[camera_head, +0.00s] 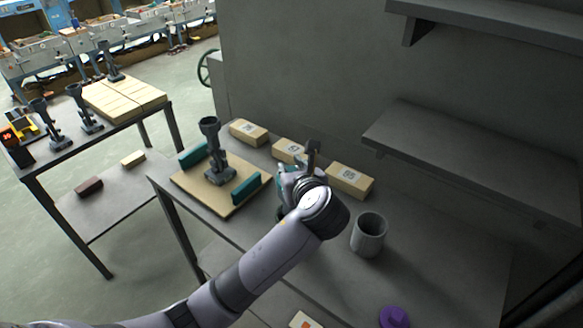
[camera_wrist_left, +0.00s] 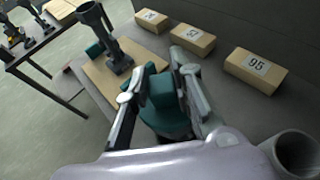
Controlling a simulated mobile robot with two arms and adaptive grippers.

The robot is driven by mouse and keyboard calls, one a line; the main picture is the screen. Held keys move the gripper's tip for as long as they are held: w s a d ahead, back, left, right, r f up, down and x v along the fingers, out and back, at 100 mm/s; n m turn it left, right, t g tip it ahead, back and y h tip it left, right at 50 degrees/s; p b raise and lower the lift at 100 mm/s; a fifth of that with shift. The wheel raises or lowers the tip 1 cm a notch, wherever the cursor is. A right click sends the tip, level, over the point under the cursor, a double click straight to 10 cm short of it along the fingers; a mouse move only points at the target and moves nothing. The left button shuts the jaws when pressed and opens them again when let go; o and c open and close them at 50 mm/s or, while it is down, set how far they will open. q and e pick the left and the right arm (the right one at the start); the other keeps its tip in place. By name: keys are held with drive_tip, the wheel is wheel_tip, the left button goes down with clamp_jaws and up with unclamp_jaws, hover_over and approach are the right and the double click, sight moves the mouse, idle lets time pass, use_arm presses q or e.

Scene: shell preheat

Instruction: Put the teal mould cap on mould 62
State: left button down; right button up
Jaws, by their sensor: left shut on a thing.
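My left gripper (camera_head: 287,176) is shut on the teal mould cap (camera_wrist_left: 165,105), which shows between its fingers (camera_wrist_left: 160,86) in the left wrist view. In the head view the gripper mostly hides the cap. The held cap is in front of a row of three tan block moulds at the back of the table. The left mould (camera_wrist_left: 152,20) has a small label I cannot read surely. The middle mould (camera_wrist_left: 192,39) has a label like 52 or 62. The right mould (camera_wrist_left: 255,70) reads 95. The gripper is near the middle mould. My right gripper is not in view.
A tan board (camera_head: 193,183) with teal blocks and a dark funnel-topped stand (camera_head: 213,150) lies left of the gripper. A grey cup (camera_head: 368,236) stands to the right, and a purple object (camera_head: 394,317) lies at the front. Shelves (camera_head: 470,165) overhang the right side.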

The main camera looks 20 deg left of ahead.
use_arm(q)
drive_tip(key=shift+f, duration=0.1)
idle(0.4)
drive_tip(key=shift+f, duration=0.4)
drive_tip(key=c, duration=1.7)
unclamp_jaws()
drive_tip(key=shift+o, duration=0.2)
drive_tip(key=shift+d, duration=0.1)
drive_tip(key=shift+s+d+r, duration=0.1)
drive_tip(key=shift+s, duration=0.15)
drive_tip(key=shift+v, duration=1.05)
drive_tip(key=v, duration=0.8)
drive_tip(key=shift+s, duration=0.2)
